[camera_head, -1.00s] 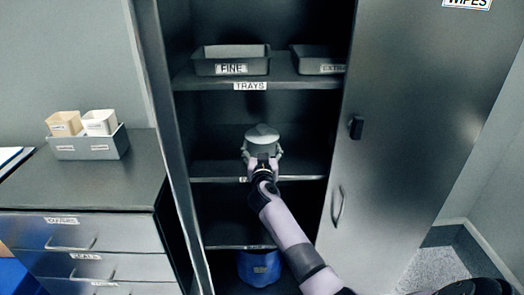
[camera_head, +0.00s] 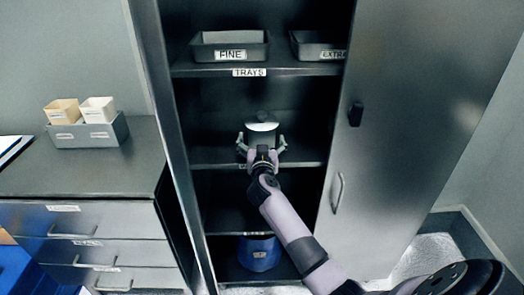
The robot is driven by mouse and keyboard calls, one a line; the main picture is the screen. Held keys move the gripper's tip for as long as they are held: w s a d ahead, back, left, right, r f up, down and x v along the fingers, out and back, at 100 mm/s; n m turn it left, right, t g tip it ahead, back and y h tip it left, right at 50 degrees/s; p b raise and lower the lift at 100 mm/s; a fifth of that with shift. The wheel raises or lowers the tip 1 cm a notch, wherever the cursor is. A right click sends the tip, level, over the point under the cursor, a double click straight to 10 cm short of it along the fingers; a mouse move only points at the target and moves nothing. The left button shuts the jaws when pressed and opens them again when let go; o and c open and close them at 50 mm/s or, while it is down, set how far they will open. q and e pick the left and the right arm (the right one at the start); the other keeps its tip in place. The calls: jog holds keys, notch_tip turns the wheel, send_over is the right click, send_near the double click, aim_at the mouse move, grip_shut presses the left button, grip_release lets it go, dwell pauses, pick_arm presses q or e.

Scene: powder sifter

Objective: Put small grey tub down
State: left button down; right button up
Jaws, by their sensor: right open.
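The small grey tub (camera_head: 262,128) stands upright on the middle shelf (camera_head: 205,158) of the open cabinet, with a pale lid that has a small dark knob. My right gripper (camera_head: 262,146) is at the front of the tub. Its fingers are spread wide, one on each side of the tub, and look clear of its walls. The gripper's palm hides the lower part of the tub. My left gripper is not in view.
The shelf above holds a tray labelled FINE (camera_head: 231,46) and another tray (camera_head: 318,46). A blue bucket (camera_head: 259,253) sits at the cabinet bottom. The cabinet door (camera_head: 400,130) stands at the right. A grey box (camera_head: 88,133) with cups is on the left counter.

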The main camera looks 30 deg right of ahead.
jog(key=p+v, duration=0.1)
jog(key=v, duration=0.9)
jog(key=s+a+f+n+y, duration=0.2)
jog(key=a+f+n+y, duration=0.1)
jog(key=f, duration=0.8)
jog(key=s+a+f+n+y, duration=0.1)
jog(key=a+f+n+y, duration=0.15)
jog(key=f, duration=0.85)
jog(key=s+a+f+n+g+y, duration=0.1)
jog(key=s+a+f+g+y, duration=0.15)
jog(key=s+f, duration=0.65)
jog(key=s+a+f+n+g+y, duration=0.2)
jog(key=s+a+f, duration=0.25)
jog(key=f, duration=0.75)
jog(key=s+f+g, duration=0.3)
jog(key=s+f, duration=0.2)
jog(key=s, duration=0.6)
jog(key=s+f+g, duration=0.3)
jog(key=s+f, duration=0.3)
jog(key=s, duration=0.6)
jog(key=s+f+g, duration=0.3)
jog(key=s+f, duration=0.2)
jog(key=s, duration=0.6)
jog(key=shift+s+a+f+g, duration=0.2)
jog(key=shift+s+f+g, duration=0.1)
jog(key=shift+f+g, duration=0.1)
